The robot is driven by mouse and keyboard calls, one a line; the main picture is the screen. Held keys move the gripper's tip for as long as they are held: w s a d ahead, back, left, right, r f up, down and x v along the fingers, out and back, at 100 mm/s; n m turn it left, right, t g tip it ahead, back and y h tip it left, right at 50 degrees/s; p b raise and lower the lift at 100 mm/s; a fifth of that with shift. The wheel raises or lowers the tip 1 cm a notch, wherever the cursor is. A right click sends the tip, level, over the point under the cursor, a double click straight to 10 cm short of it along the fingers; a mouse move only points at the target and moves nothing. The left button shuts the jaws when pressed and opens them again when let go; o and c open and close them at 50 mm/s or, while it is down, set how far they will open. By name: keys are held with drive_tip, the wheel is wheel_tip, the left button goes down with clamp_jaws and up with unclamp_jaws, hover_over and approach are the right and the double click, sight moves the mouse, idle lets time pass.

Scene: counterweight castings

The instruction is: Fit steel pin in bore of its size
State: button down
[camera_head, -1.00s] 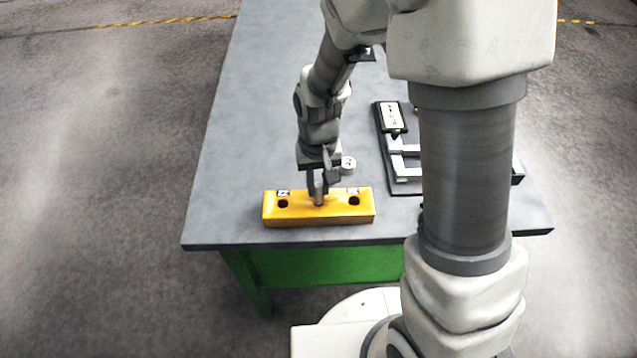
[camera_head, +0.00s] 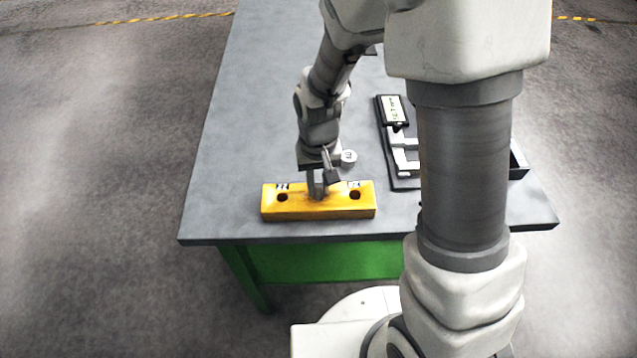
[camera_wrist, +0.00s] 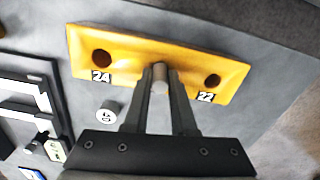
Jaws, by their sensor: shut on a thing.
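The yellow casting block (camera_head: 318,208) lies near the front edge of the table and also shows in the wrist view (camera_wrist: 130,48). Its two outer bores are empty: one labelled 24 (camera_wrist: 102,58) and one labelled 22 (camera_wrist: 212,80). My gripper (camera_head: 317,190) is over the middle of the block, pointing down, its fingers close to the top face. In the wrist view, my gripper (camera_wrist: 160,78) is shut on a grey steel pin (camera_wrist: 160,82). The pin and fingers hide the middle bore and its label. How deep the pin sits cannot be told.
A short pale cylinder with a marked top (camera_head: 349,157) stands behind the block. A caliper-like gauge (camera_head: 402,155) with a display lies on a dark board to the right. A black tray (camera_head: 518,165) is at the right. The table's left side is clear.

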sight(319, 185)
drive_tip(key=shift+f+b, duration=0.3)
drive_tip(key=shift+f, duration=0.2)
drive_tip(key=c, duration=0.7)
unclamp_jaws()
drive_tip(key=shift+o, duration=0.2)
wheel_tip(319, 185, up, 18)
drive_tip(key=p, duration=0.1)
drive_tip(key=shift+f, duration=0.25)
drive_tip(key=s+d+r+m+t, duration=0.1)
drive_tip(key=s+d+r+t, duration=0.4)
drive_tip(key=s+d+r, duration=0.3)
drive_tip(key=s+d, duration=0.2)
drive_tip(key=s, duration=0.2)
drive_tip(key=shift+s+d+r+t, duration=0.2)
drive_tip(key=shift+d+r+t, duration=0.1)
